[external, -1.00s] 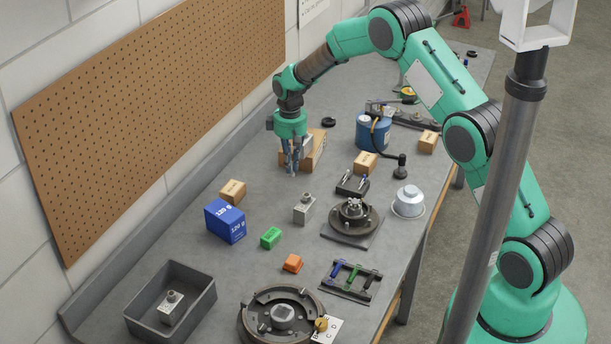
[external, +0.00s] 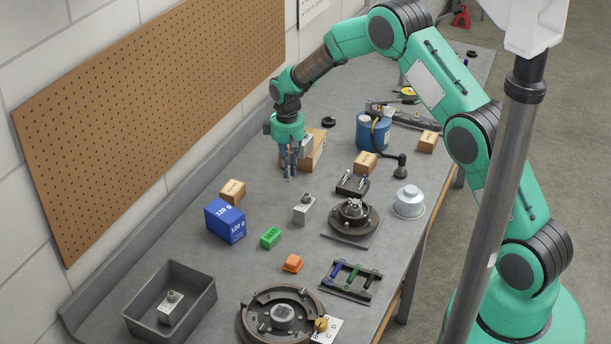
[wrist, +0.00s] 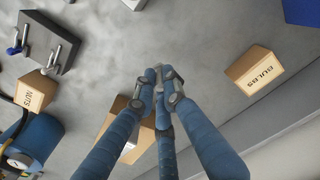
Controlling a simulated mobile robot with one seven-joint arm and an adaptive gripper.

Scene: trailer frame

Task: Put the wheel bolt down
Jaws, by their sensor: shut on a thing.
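The cardboard box (external: 317,150) stands close behind my gripper. The bulbs box (external: 233,191) and blue box (external: 224,221) are to the left. The nuts box (external: 366,162) and blue can (external: 373,131) are to the right. Bare bench lies between the gripper and the grey block (external: 304,209).

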